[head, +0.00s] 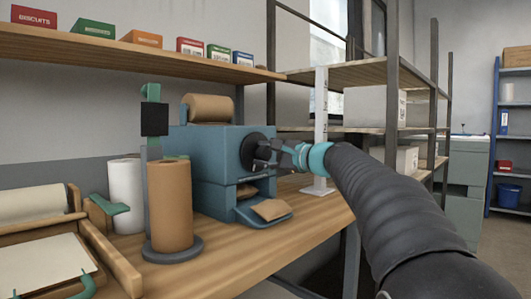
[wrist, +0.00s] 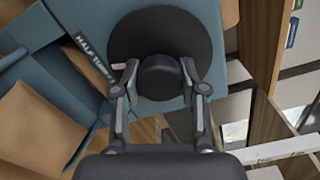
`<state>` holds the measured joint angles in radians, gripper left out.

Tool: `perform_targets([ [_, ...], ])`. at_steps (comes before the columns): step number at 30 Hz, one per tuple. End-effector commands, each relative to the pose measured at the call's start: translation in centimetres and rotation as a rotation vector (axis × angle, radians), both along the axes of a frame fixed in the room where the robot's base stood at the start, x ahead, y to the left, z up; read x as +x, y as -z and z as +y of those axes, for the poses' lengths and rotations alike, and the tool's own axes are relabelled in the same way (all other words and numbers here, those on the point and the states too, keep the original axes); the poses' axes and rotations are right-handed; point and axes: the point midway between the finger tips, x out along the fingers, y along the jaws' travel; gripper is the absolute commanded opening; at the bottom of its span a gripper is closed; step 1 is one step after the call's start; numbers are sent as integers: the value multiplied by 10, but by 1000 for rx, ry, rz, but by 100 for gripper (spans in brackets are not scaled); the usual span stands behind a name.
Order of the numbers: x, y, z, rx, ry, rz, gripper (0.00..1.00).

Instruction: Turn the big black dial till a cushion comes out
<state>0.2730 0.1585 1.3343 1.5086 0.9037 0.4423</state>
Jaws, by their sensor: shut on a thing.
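The big black dial (head: 249,148) is on the right side of a blue machine (head: 208,150). In the wrist view the dial (wrist: 190,40) is a round black disc with a raised knob (wrist: 160,77) at its middle. My gripper (head: 263,156) is at the dial, and in the wrist view its two fingers (wrist: 159,80) stand on either side of the knob, closed on it. A brown paper piece (head: 270,209) lies on the blue tray low on the machine; it also shows in the wrist view (wrist: 42,128). I cannot tell whether it is a cushion.
A brown paper roll (head: 170,205) stands on a round grey base at the front, with a white roll (head: 126,195) behind. A shelf (head: 120,55) with several boxes hangs above. A white upright post (head: 320,130) stands right of the machine.

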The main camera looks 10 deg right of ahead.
Motion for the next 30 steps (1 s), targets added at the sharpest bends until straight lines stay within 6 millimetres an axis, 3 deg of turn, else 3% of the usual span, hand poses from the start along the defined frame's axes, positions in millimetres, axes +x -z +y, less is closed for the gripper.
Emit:
perform_targets([
  [12,0,-1,0,7,1,3,8],
  [13,0,-1,0,7,1,3,45],
  [16,0,-1,0,7,1,3,67],
  [26,-1,0,-1,6,0,3,67],
  [30,-11,-1,-9,5,2,2,67],
])
